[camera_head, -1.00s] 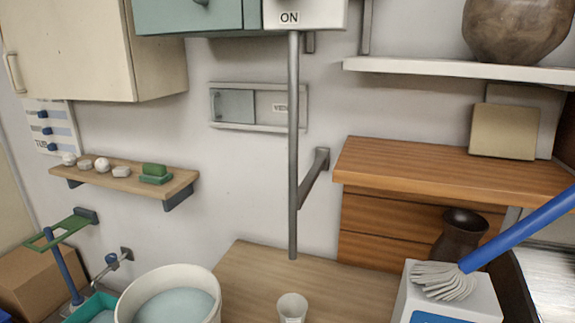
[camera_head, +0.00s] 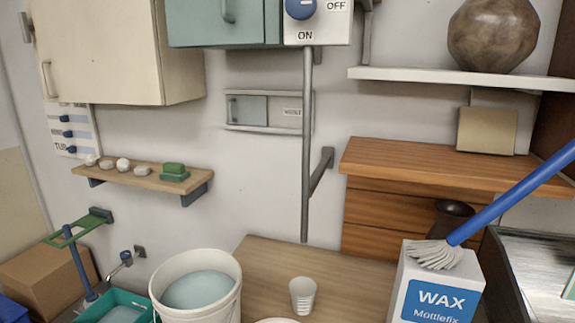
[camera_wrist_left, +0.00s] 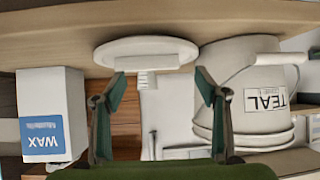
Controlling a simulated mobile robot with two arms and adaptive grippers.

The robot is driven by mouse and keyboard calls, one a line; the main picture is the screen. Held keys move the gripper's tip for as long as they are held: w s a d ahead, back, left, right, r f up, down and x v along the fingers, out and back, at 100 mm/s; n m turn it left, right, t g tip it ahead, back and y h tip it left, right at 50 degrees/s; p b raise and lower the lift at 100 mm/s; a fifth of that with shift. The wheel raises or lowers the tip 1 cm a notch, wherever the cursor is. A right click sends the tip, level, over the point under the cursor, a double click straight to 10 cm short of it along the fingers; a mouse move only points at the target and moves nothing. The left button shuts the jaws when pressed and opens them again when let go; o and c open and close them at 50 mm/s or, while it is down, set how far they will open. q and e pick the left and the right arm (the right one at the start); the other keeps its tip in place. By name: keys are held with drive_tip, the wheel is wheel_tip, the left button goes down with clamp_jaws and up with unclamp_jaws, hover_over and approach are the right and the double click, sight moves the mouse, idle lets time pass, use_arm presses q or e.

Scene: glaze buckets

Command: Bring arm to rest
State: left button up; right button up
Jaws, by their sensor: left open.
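My left gripper (camera_wrist_left: 160,82) shows in the left wrist view with its two green-tipped fingers spread wide. It is open and nothing is held between the fingers. Behind the fingers are a white round plate (camera_wrist_left: 135,50), a white bucket labelled TEAL (camera_wrist_left: 235,112) on the right and a WAX box (camera_wrist_left: 42,95) on the left. All of them appear apart from the fingers, though depth is hard to judge. Neither gripper shows in the head view, and my right gripper is in neither view.
On the wooden table (camera_head: 262,262) stand a white bucket of pale blue glaze (camera_head: 200,291), a white cup (camera_head: 303,295) and the WAX box (camera_head: 437,296) with a blue-handled brush (camera_head: 505,205) across it. A grey vertical bar (camera_head: 306,150) hangs above the table's back.

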use_arm(q)
drive_tip(key=s+a+f+g+y, duration=0.1)
drive_tip(key=s+a+f+g, duration=0.25)
drive_tip(key=s, duration=0.35)
drive_tip(key=s+a+f+g+y, duration=0.1)
drive_tip(key=s+a+f+g, duration=0.15)
drive_tip(key=s+a, duration=0.35)
drive_tip(key=s+a+f+g, duration=0.2)
drive_tip(key=s+a+f, duration=0.1)
drive_tip(key=s, duration=0.5)
wheel_tip(320, 180, down, 29)
drive_tip(key=s+b, duration=0.1)
drive_tip(key=s, duration=0.1)
drive_tip(key=s+a+f+g, duration=0.2)
drive_tip(key=s+f, duration=1.3)
drive_tip(key=s, duration=0.1)
drive_tip(key=shift+a+f+y+b, duration=0.3)
drive_tip(key=shift+a+f+b, duration=0.05)
drive_tip(key=shift+a+b, duration=0.05)
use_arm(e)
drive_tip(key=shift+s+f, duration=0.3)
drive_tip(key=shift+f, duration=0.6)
